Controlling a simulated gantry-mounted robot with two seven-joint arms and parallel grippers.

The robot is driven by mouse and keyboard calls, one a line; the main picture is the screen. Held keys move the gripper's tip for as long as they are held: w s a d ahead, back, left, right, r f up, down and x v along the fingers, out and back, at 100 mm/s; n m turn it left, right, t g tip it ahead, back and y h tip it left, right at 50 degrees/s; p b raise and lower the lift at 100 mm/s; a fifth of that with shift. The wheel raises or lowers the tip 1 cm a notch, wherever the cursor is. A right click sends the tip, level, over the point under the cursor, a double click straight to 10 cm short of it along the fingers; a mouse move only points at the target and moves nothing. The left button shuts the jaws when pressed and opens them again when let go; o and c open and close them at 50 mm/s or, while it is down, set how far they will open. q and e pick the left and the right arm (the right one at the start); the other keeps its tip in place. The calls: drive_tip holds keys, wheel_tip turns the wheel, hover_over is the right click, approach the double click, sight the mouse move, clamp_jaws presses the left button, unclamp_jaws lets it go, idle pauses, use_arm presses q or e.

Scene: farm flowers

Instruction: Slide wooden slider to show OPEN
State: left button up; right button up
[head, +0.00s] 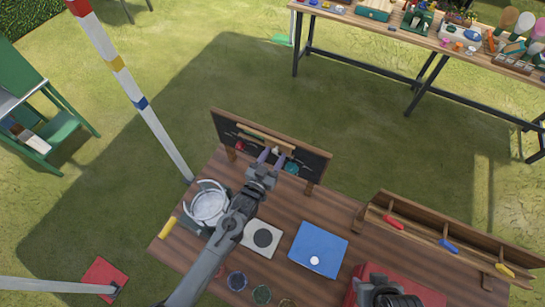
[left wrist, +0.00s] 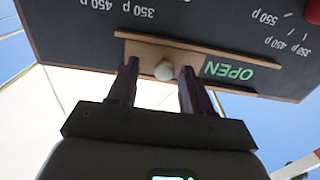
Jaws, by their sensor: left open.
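The wooden slider sits in a pale wooden frame (left wrist: 210,57) on the dark menu board (head: 223,126). A round whitish knob (left wrist: 165,71) shows between the fingers in the left wrist view. Green OPEN lettering (left wrist: 229,71) is visible right of the knob there, upside down. My left gripper (head: 269,156) is open in front of the board, with its two purple-grey fingers on either side of the knob. I cannot tell whether either finger touches it. A dark part of my right arm (head: 388,292) shows at the bottom; its fingers are not clear.
The board stands on the wooden table's back edge. A wooden rack (head: 440,237) stands right. A striped pole (head: 130,85) rises at left.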

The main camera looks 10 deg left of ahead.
use_arm(q)
drive_tip(key=shift+s, duration=0.1)
drive_tip(key=b+v, duration=0.1)
drive_tip(key=v, duration=0.9)
drive_tip(key=shift+s+b, duration=0.3)
drive_tip(key=shift+b, duration=0.05)
drive_tip(key=s+a+r+g+y+p, duration=0.1)
drive_tip(key=s+a+r+g+p, duration=0.1)
drive_tip(key=s, duration=0.5)
drive_tip(key=s+a+r+g+y+p, duration=0.2)
drive_tip(key=s+a+r+g+p, duration=0.1)
drive_tip(key=s+g, duration=0.4)
drive_tip(key=s+a+r+n+g+y+p, duration=0.1)
drive_tip(key=s+a+g, duration=0.3)
drive_tip(key=s, duration=0.4)
drive_tip(key=shift+s+a+r+g+p, duration=0.2)
drive_tip(key=shift+a+r+g+p, duration=0.25)
drive_tip(key=shift+r+p, duration=0.35)
